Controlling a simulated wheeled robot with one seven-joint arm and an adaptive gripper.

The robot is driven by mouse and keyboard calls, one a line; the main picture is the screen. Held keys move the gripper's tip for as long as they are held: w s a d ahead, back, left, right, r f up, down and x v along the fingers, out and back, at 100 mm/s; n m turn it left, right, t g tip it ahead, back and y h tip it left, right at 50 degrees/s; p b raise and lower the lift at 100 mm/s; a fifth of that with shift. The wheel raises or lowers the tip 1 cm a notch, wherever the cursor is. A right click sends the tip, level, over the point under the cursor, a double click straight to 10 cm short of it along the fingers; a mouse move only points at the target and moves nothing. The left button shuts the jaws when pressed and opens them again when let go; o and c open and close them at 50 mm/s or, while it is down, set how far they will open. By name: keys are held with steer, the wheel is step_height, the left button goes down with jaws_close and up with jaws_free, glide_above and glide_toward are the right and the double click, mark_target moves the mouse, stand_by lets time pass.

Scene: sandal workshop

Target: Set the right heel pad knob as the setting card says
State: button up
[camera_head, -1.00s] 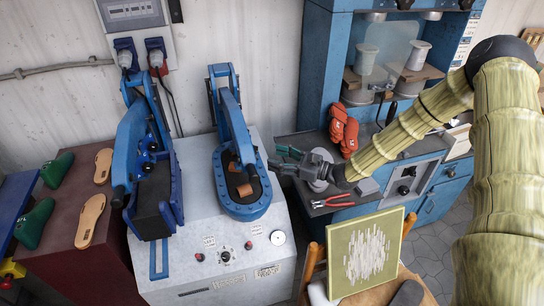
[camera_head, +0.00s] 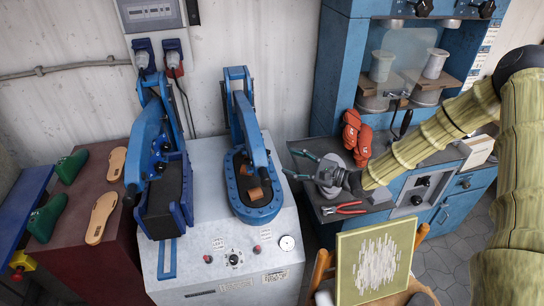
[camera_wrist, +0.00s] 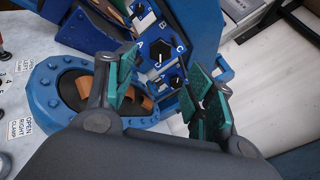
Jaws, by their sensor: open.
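My gripper (camera_head: 289,162) is open and empty, to the right of the right-hand blue press (camera_head: 238,205) and apart from it. In the wrist view its green fingers (camera_wrist: 163,65) stand wide apart. Between and beyond them is a blue panel with a black hexagonal knob (camera_wrist: 160,58), a lower black knob (camera_wrist: 177,80) and another at the top (camera_wrist: 138,10). White letters, including A, B and C, stand around them. I cannot tell which is the right heel pad knob. The left press (camera_head: 150,190) has dark knobs on its side (camera_head: 160,165). No setting card can be read.
The white machine top (camera_head: 200,270) carries small buttons and a gauge (camera_head: 287,243). A framed panel (camera_head: 372,260) stands in front. Shoe lasts and soles lie left.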

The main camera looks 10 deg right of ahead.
mark_target(269, 154)
steer(key=shift+w+a+r+n+p, duration=0.15)
steer(key=shift+w+a+n, duration=0.9)
steer(key=shift+n, duration=4)
steer(key=shift+w+a+r+n+p, duration=0.2)
steer(key=shift+w+a+n, duration=0.8)
steer(key=shift+n, duration=4.1)
steer(key=shift+w+a+f+n+p, duration=0.1)
steer(key=shift+w+a+n+p, duration=0.85)
steer(key=shift+n, duration=4.1)
steer(key=shift+s+a+b, duration=0.35)
steer(key=shift+a+b, duration=0.15)
steer(key=shift+b, duration=0.2)
steer(key=shift+c, duration=0.4)
steer(key=c, duration=0.9)
